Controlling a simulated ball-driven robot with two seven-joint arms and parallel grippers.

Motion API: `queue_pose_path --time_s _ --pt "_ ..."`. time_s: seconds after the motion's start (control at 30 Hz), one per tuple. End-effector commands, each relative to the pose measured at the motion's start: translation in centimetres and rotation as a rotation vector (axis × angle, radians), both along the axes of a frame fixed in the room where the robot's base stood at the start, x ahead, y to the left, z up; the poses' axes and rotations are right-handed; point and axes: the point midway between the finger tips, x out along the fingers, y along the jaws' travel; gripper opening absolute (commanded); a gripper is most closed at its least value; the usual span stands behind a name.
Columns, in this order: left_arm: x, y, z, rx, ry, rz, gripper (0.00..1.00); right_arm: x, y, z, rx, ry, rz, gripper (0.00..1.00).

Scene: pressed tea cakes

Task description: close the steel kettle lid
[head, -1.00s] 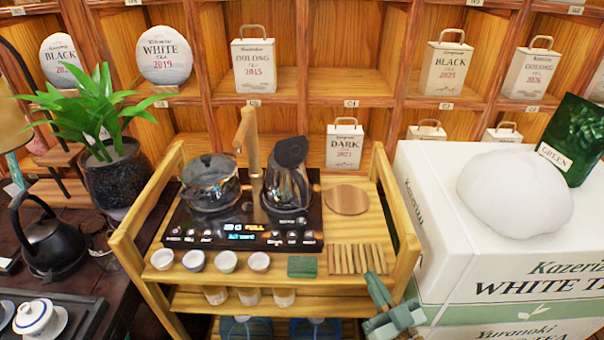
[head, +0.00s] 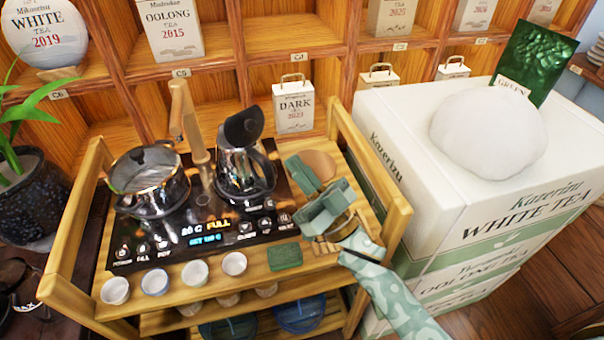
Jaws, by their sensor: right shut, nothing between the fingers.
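The steel kettle (head: 243,172) stands on the right side of the black heating panel on the wooden tea cart. Its black lid (head: 244,126) is tilted up, open, above the kettle's rim. The kettle's dark handle is on its right side. My right gripper (head: 309,188) is to the right of the kettle, over the cart's right part, and apart from the lid. Its green fingers are shut and empty. My left gripper is not in view.
A glass pot (head: 150,182) and a wooden spout (head: 188,120) stand left of the kettle. Several small cups (head: 195,273) and a green cloth (head: 284,257) line the cart's front. White boxes (head: 440,190) stand right of the cart. The space above the kettle looks clear.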

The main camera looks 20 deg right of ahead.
Motion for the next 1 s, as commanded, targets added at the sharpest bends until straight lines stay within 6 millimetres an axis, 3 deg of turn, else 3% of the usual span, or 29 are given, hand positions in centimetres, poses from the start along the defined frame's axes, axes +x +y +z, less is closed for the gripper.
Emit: queue_pose_path --time_s 0.27,0.5,1.0 --pt "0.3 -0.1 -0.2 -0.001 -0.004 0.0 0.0 4.2 2.3 3.6 0.001 -0.003 0.0 0.0" --pt "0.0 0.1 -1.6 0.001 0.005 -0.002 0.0 6.9 3.7 2.5 0.0 0.002 0.0 0.0" --pt "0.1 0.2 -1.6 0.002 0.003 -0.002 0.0 7.4 4.1 2.7 -0.001 0.003 0.0 0.0"
